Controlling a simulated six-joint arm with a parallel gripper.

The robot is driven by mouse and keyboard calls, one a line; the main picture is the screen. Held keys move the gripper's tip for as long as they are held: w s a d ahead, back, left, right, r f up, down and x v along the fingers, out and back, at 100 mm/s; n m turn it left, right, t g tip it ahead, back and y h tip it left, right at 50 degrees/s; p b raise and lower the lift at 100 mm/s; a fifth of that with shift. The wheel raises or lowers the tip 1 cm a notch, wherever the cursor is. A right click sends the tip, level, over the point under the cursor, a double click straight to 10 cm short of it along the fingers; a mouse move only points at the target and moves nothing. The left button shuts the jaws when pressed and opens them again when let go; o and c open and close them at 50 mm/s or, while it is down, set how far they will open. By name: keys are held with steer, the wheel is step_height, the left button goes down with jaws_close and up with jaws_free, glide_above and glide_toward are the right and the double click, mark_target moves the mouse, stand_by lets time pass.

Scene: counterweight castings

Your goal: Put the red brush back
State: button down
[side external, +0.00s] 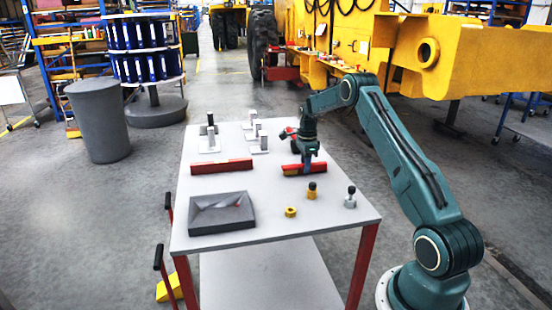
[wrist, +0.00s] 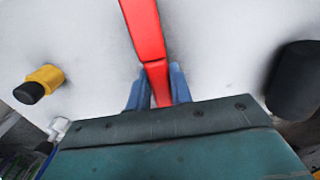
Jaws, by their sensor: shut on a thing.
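The red brush (side external: 318,169) is at the right middle of the table in the side view, low over the tabletop; I cannot tell if it touches it. A paler strip runs along its underside. My gripper (side external: 307,164) comes down on it from above and is shut on it near the middle. In the wrist view the brush (wrist: 145,35) runs up from between the two blue fingers of my gripper (wrist: 158,92). The part between the fingers is partly hidden. A long dark red bar (side external: 222,167) lies on the table to the left of the brush.
A grey tray (side external: 222,225) sits at the table's front left. A yellow ring (side external: 290,212), a black-topped yellow piece (side external: 312,191) and a black-topped grey piece (side external: 350,198) stand in front of the brush. Several pale stands (side external: 209,147) are at the back. The table's middle is clear.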

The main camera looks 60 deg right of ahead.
steer(key=shift+f, duration=0.15)
steer(key=c, duration=1.2)
jaws_free()
steer(key=shift+o, duration=0.2)
step_height(320, 180, up, 14)
